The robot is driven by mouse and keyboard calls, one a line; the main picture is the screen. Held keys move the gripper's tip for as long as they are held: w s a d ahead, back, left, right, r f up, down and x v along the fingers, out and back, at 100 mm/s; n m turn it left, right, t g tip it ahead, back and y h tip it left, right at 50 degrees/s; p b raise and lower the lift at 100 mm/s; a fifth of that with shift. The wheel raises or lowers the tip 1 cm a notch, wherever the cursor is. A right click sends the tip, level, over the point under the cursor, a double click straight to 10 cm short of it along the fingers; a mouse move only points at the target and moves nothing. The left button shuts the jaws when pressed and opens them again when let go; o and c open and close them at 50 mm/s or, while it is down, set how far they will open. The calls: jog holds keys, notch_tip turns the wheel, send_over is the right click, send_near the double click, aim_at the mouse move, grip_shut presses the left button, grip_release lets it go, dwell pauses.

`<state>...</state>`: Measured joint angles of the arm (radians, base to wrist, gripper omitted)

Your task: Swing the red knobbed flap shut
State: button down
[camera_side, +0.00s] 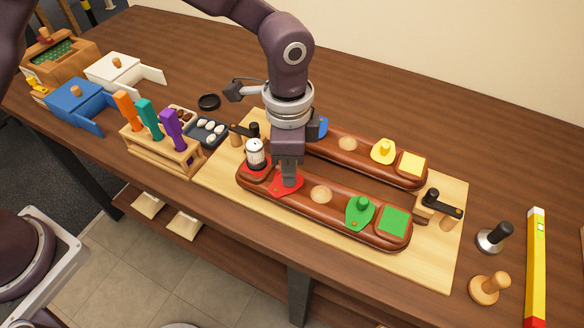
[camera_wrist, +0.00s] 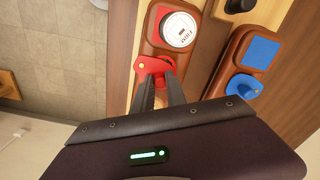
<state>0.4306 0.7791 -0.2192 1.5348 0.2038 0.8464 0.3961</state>
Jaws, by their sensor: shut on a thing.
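The red flap (camera_side: 284,186) lies on the left part of the front brown wooden bar (camera_side: 294,203). My gripper (camera_side: 289,181) points down over it and is shut on its knob, which the fingers hide. In the wrist view the red flap (camera_wrist: 145,66) shows just beyond my fingertips (camera_wrist: 161,80), with a small yellowish pin at its left edge.
The front bar also carries a green knobbed flap (camera_side: 360,211) and a green square (camera_side: 394,222). The rear bar has a yellow flap (camera_side: 383,151), a yellow square (camera_side: 411,164) and a blue flap (camera_wrist: 245,85). Black-handled clamps (camera_side: 443,204) stand at the board's ends.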

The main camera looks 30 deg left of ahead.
jog(key=shift+w+a+n, duration=0.1)
jog(key=shift+a+n, duration=0.2)
jog(key=shift+n, duration=0.6)
jog(key=shift+a+n, duration=0.25)
jog(key=shift+n, duration=0.65)
jog(key=c, duration=1.3)
grip_release()
jog(key=shift+c, duration=0.2)
notch_tip(320, 180, up, 7)
